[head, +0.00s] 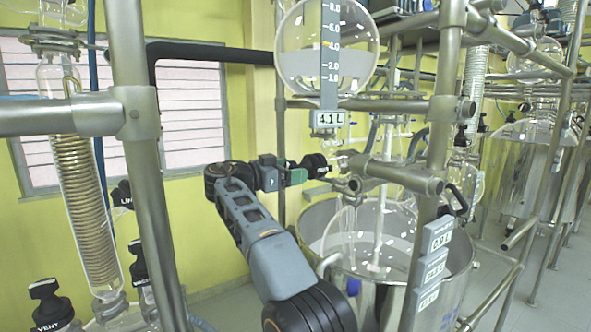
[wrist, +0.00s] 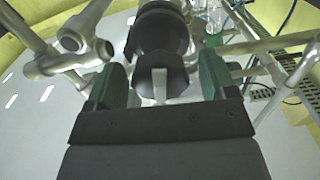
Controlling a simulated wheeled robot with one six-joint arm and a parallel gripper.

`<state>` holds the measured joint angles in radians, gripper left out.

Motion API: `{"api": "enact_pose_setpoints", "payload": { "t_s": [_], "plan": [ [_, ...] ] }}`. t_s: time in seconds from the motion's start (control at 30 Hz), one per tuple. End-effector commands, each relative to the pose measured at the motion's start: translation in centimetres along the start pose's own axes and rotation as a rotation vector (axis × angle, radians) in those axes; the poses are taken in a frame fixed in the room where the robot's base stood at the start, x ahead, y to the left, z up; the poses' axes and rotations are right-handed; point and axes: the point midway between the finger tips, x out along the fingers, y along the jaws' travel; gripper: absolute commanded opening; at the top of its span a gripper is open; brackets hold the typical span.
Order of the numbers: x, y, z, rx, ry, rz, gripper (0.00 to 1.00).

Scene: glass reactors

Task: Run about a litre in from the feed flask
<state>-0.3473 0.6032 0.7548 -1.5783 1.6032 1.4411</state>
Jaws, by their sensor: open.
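The feed flask (head: 300,60) is a round glass vessel at the top of the head view, part filled with clear liquid. Its upright scale (head: 328,85) has marks up to 8.0, and the display under it (head: 327,119) reads 4.1 L. A black valve knob (head: 314,166) lies below the flask. In the wrist view the black knob (wrist: 160,45) lies between the green fingers. My gripper (head: 300,174) is open, with one finger on each side of the knob; I cannot tell whether they touch it. The steel-walled reactor vessel (head: 462,283) stands below.
Metal frame posts (head: 128,100) and cross tubes surround my arm. A glass coil condenser (head: 88,205) and several black knobs, one labelled VENT (head: 48,303), are at left. Small displays (head: 437,235) hang at the right post. More steel vessels (head: 520,170) stand behind right.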

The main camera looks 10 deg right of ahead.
Motion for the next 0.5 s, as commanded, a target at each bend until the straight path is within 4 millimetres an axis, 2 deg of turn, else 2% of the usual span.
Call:
{"api": "enact_pose_setpoints", "payload": {
  "t_s": [0.2,0.5],
  "plan": [
    [1.5,0.0,0.0,0.000,0.000,0.001,0.78],
    [1.7,0.0,0.0,0.000,0.000,0.000,0.78]
  ]
}}
